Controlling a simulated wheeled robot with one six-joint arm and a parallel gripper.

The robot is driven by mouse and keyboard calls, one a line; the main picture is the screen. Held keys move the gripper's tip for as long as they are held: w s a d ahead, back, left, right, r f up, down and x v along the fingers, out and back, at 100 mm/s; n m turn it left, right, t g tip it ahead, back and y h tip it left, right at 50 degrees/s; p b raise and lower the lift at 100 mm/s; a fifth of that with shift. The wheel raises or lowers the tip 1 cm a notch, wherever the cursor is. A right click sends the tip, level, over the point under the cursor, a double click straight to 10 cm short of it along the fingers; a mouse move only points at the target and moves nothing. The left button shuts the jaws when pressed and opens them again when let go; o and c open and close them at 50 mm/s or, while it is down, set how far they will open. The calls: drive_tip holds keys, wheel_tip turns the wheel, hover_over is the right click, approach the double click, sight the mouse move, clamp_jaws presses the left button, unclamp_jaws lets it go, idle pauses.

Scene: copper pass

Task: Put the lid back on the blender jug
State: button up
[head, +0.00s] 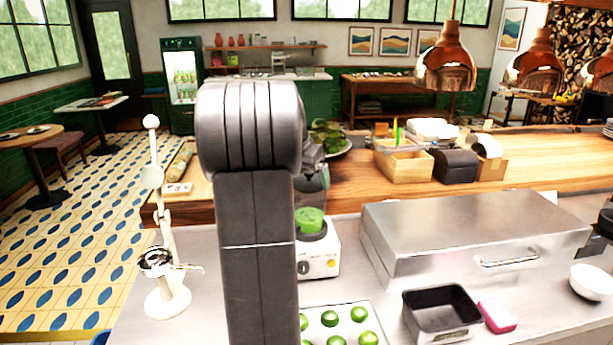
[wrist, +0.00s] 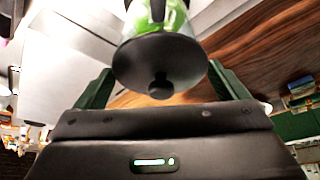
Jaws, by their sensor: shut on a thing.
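The blender stands on the steel counter, partly behind my arm in the head view. Its white base (head: 322,262) carries a clear jug (head: 314,190) with green contents low inside. In the wrist view the jug (wrist: 140,14) shows beyond the lid, with green in it. The dark round lid (wrist: 150,52), with a small knob, sits between the two fingers of my gripper (wrist: 160,72), which is shut on it. The lid overlaps the jug's mouth in the wrist view; I cannot tell whether it touches the rim.
A tray (head: 372,312) of green round items lies in front of the blender. A steel box (head: 440,232) with a handle stands to the right. A white jointed stand (head: 168,300) is at left. A wooden ledge (head: 350,186) and a plate of greens (head: 334,145) are behind.

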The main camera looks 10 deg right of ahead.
idle(0.3)
drive_tip(key=o, duration=0.6)
drive_tip(key=shift+o, duration=0.2)
drive_tip(key=shift+r+p, duration=2.65)
drive_tip(key=shift+r, duration=0.85)
drive_tip(key=shift+c, duration=0.4)
clamp_jaws()
drive_tip(key=shift+f, duration=0.2)
